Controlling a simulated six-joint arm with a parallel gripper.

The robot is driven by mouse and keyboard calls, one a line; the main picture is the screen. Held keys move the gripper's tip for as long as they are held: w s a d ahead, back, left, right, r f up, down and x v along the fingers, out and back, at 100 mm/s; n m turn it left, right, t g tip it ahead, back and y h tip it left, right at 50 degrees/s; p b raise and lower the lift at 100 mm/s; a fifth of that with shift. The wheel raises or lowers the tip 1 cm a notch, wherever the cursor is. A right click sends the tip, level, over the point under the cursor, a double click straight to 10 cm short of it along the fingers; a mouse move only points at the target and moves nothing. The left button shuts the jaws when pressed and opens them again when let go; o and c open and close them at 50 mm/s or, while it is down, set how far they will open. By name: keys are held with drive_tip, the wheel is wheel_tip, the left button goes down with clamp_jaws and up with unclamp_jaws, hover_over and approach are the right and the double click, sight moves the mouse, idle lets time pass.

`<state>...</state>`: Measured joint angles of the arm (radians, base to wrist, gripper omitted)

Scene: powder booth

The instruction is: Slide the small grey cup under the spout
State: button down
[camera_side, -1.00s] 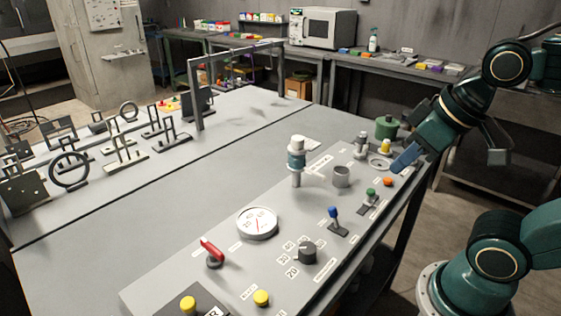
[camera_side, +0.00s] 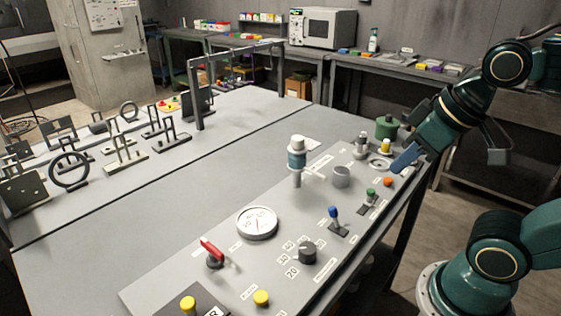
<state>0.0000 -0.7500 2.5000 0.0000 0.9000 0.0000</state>
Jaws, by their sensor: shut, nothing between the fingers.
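The small grey cup (camera_side: 341,177) stands upright on the panel (camera_side: 180,284). The spout (camera_side: 297,181) is the narrow grey tube below a white and blue cylinder (camera_side: 297,157), to the left of the cup. The cup is beside the spout, with a gap between them. My gripper (camera_side: 401,162) is at the panel's right side, to the right of the cup and apart from it. Its blue fingers are shut with nothing between them.
Near my gripper are a green pot (camera_side: 386,127), a yellow-topped part (camera_side: 385,146), a flat ring (camera_side: 379,164) and an orange button (camera_side: 388,181). A blue-tipped lever (camera_side: 335,217), a green-topped switch (camera_side: 371,194) and a round gauge (camera_side: 257,222) stand nearer. Panel between cup and spout looks clear.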

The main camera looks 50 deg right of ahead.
drive_tip(key=m+g, duration=0.3)
drive_tip(key=m, duration=0.7)
hover_over(341, 177)
drive_tip(key=s+a, duration=0.4)
drive_tip(key=s, duration=0.2)
drive_tip(key=w+d+f+m+g, duration=0.1)
drive_tip(key=w+d+f+m, duration=0.2)
drive_tip(key=d, duration=0.4)
drive_tip(key=w+d+f+m+g, duration=0.1)
drive_tip(key=w+d+f+m, duration=0.3)
drive_tip(key=d, duration=0.3)
drive_tip(key=shift+f+m+g, duration=0.3)
drive_tip(key=shift+m, duration=0.2)
drive_tip(key=shift+f, duration=0.15)
wheel_tip(341, 177, down, 9)
drive_tip(key=shift+a+f, duration=0.1)
drive_tip(key=shift+f, duration=0.05)
drive_tip(key=shift+a+f, duration=0.25)
drive_tip(key=shift+a, duration=1.75)
